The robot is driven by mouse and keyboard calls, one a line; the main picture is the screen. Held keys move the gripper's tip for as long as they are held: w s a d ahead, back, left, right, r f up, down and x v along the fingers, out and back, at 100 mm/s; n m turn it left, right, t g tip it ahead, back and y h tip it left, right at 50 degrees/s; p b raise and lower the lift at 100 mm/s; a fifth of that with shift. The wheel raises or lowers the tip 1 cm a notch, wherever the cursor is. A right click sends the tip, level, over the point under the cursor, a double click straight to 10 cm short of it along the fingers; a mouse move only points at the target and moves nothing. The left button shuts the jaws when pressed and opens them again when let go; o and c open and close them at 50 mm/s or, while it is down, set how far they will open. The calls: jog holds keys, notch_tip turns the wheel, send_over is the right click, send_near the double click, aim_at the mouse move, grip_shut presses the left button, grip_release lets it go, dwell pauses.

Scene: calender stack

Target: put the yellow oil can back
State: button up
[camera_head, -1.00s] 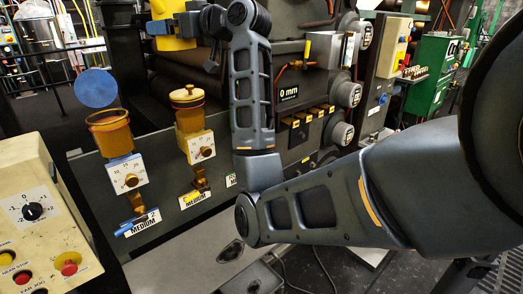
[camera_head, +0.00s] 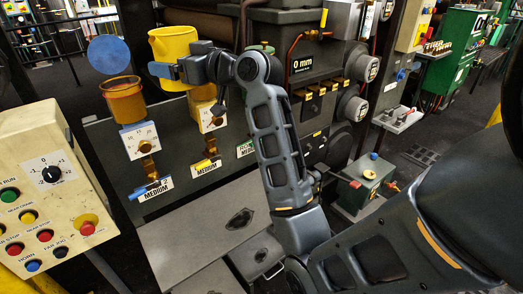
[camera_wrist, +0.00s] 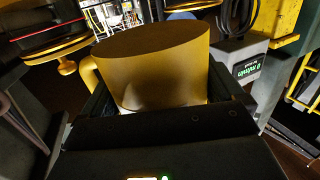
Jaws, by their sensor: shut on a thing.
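The yellow oil can (camera_head: 173,45) is held up in the air by my gripper (camera_head: 185,68), in front of the dark machine. In the wrist view the can (camera_wrist: 155,65) fills the upper middle, with a finger on either side and part of a curved handle at its left. It looks upright in the head view and tilted in the wrist view. My gripper is shut on it. Its underside is hidden, and no can holder or resting place can be made out with certainty.
Below and left is an amber cup (camera_head: 124,101) with a blue round lid (camera_head: 108,55) raised. A second amber cup (camera_head: 204,96) is partly covered by the can and gripper. A cream control panel (camera_head: 50,180) stands at left.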

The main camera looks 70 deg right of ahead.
jog(key=s+a+f+y, duration=0.1)
jog(key=a+f, duration=0.9)
jog(key=f, duration=0.4)
jog(key=s+a+f+n+y, duration=0.1)
jog(key=a+f, duration=0.9)
jog(key=f, duration=0.4)
jog(key=s+a+f+n+y, duration=0.1)
jog(key=a+f, duration=0.9)
jog(key=f, duration=0.4)
jog(key=shift+f+y, duration=0.15)
jog(key=shift+y, duration=0.15)
jog(key=shift+t, duration=0.3)
jog(key=shift+w, duration=0.1)
